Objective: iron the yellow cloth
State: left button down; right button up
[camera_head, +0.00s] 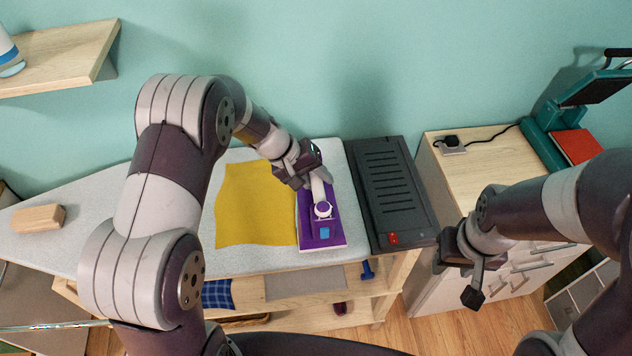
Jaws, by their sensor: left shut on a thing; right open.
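The yellow cloth (249,208) lies fairly flat on the grey ironing board (186,196), with its right edge beside the iron. The purple and white iron (320,226) is at the right part of the board, just right of the cloth. I cannot tell whether its sole touches the board. My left gripper (312,176) is shut on the iron's handle at its far end and hides part of it. My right gripper (471,280) is open and empty, in front of the wooden cabinet.
A dark slatted stand (389,190) with a red switch adjoins the board's right end. A wooden block (38,218) lies on the board's left part. A wooden cabinet (490,165) and a teal press (552,125) stand at right. Folded cloth (217,294) lies on the shelf below.

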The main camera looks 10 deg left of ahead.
pick_arm(q)
jog(key=shift+a+r+p, duration=0.2)
jog(key=shift+r+p, duration=0.15)
jog(key=shift+r, duration=0.4)
jog(key=shift+d+r+p, duration=0.15)
jog(key=shift+r+p, duration=0.55)
jog(key=shift+r, duration=0.35)
jog(key=shift+r+p, duration=0.9)
jog(key=shift+r, duration=0.45)
